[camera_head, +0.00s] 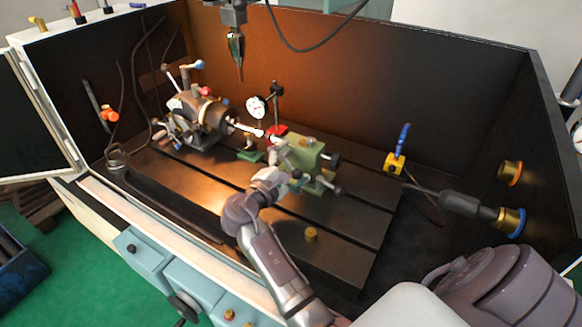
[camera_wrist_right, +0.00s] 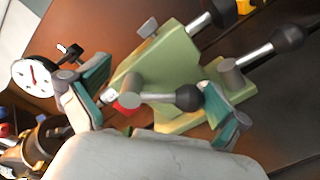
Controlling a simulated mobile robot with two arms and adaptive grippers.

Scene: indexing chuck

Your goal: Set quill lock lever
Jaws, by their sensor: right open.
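The green tailstock (camera_head: 303,155) stands on the slotted table, and its green body (camera_wrist_right: 165,65) fills the middle of the right wrist view. A short lever with a black ball knob (camera_wrist_right: 184,98), which looks like the quill lock lever, sticks out sideways from the tailstock's near face. My right gripper (camera_head: 284,179) is at that face, and its teal fingers (camera_wrist_right: 155,90) are apart, one on each side of the lever. The right finger is close to the black knob; I cannot tell whether they touch. The gripper mostly hides the lever in the head view. My left gripper is not in view.
Two more black-knobbed handles (camera_wrist_right: 270,50) stick out on the tailstock's right. A dial gauge (camera_head: 256,107) on a red-based stand and the indexing head (camera_head: 205,118) stand to the left. A spindle tool (camera_head: 236,50) hangs above. The slotted table (camera_head: 345,228) is mostly bare at the front right.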

